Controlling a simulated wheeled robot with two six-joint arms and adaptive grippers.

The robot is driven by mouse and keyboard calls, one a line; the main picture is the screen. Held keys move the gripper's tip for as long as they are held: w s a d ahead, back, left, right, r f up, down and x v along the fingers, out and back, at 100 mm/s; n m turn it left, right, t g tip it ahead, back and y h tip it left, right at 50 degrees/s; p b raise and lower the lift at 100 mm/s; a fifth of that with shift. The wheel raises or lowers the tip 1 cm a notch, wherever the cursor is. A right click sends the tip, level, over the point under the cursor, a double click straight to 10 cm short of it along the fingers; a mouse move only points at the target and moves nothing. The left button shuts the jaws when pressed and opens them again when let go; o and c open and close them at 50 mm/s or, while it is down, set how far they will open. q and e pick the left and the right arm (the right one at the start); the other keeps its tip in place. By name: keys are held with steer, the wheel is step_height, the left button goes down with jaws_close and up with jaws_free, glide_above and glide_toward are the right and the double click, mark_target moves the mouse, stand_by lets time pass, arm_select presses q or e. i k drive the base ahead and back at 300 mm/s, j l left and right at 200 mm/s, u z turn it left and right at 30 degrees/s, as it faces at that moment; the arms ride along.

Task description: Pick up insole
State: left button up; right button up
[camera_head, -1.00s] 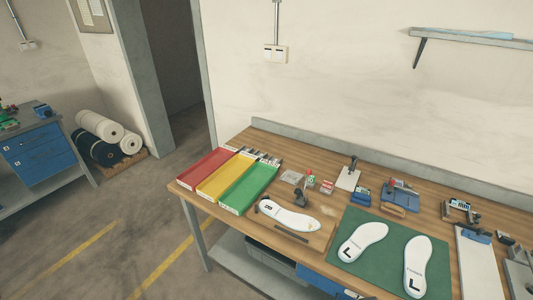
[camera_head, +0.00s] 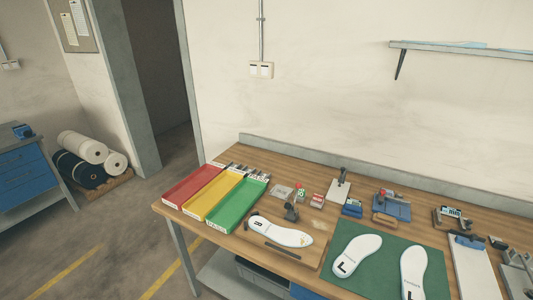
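Two white insoles lie on a green mat (camera_head: 385,273) on the wooden workbench. The left insole (camera_head: 356,255) bears a black L at its heel. The right insole (camera_head: 412,268) also bears a black mark at its heel, partly cut off by the lower edge of the picture. A third white insole (camera_head: 281,232) lies on a wooden board left of the mat, with a black clamp-like tool (camera_head: 291,211) standing beside it. Neither of my grippers shows in the head view.
Red (camera_head: 194,186), yellow (camera_head: 214,195) and green (camera_head: 238,206) trays stand at the bench's left end. Small tools and blue fixtures (camera_head: 391,207) line the back. A white clipboard-like plate (camera_head: 471,266) lies right of the mat.

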mark_target(414, 260)
steer(key=z, duration=1.55)
